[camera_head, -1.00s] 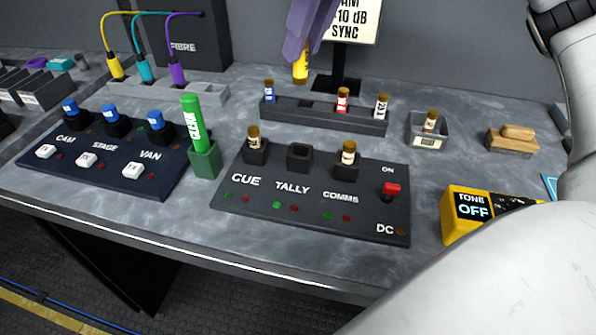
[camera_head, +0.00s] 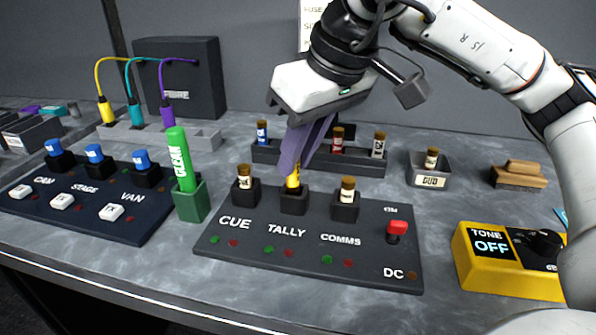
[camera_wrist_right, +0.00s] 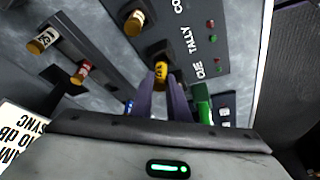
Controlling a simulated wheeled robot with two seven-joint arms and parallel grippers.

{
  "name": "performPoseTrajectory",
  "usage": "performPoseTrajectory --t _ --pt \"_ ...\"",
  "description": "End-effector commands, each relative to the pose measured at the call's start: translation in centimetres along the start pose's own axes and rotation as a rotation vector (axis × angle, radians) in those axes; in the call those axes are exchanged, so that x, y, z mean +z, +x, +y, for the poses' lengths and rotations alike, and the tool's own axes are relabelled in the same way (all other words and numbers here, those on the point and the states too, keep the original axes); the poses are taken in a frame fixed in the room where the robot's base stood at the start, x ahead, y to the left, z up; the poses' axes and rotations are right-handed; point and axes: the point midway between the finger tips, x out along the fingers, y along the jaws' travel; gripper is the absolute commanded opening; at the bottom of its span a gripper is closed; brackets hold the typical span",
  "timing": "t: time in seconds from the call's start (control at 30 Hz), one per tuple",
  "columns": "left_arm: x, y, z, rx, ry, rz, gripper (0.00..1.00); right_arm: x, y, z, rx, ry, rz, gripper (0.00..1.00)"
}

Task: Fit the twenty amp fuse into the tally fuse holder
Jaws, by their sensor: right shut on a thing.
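The yellow fuse (camera_head: 293,181) is upright between the purple fingers of my right gripper (camera_head: 298,165), which is shut on it. Its lower end is at the mouth of the dark tally fuse holder (camera_head: 294,203), the middle one on the sloped panel (camera_head: 312,240). I cannot tell how deep it sits. In the right wrist view the yellow fuse (camera_wrist_right: 161,73) shows between the fingertips, against the tally holder. The cue fuse (camera_head: 244,178) and comms fuse (camera_head: 347,190) stand in the holders on either side. My left gripper is not in view.
Behind is a rack (camera_head: 265,152) with blue, red and white fuses. A green marker (camera_head: 181,160) stands in its cup left of the panel. The DUD tray (camera_head: 431,171), brush (camera_head: 519,175) and yellow tone box (camera_head: 505,260) are to the right.

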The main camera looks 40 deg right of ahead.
Motion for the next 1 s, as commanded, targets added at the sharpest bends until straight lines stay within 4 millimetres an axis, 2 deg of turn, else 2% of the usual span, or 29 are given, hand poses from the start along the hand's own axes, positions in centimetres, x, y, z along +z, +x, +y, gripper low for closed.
performPoseTrajectory --t 0.03,0.1,0.3,0.33,0.4,0.43,0.8,0.87,1.0 --pt "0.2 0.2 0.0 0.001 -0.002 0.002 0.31 0.9 1.5 0.1 0.004 -0.003 -0.021 0.0" --pt "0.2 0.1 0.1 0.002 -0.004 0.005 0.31 1.3 2.2 0.0 0.003 -0.003 -0.025 0.0" --pt "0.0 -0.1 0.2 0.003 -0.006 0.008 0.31 1.5 2.5 0.0 0.003 -0.005 -0.032 0.0" --pt "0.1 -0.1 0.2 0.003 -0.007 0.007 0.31 1.5 2.5 0.0 0.003 -0.006 -0.032 0.2" --pt "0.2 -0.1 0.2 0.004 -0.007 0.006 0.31 1.5 2.5 0.0 0.003 -0.006 -0.031 0.32" --pt "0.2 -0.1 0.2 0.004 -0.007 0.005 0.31 1.4 2.4 0.0 0.003 -0.005 -0.029 0.34" --pt "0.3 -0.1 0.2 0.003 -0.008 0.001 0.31 1.1 1.9 0.0 0.002 -0.003 -0.018 0.34" --pt "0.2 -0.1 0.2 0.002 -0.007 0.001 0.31 1.1 1.3 0.0 0.002 -0.003 -0.018 0.34" --pt "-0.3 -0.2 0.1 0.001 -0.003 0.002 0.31 0.9 -1.0 0.0 0.001 -0.003 -0.015 0.34"
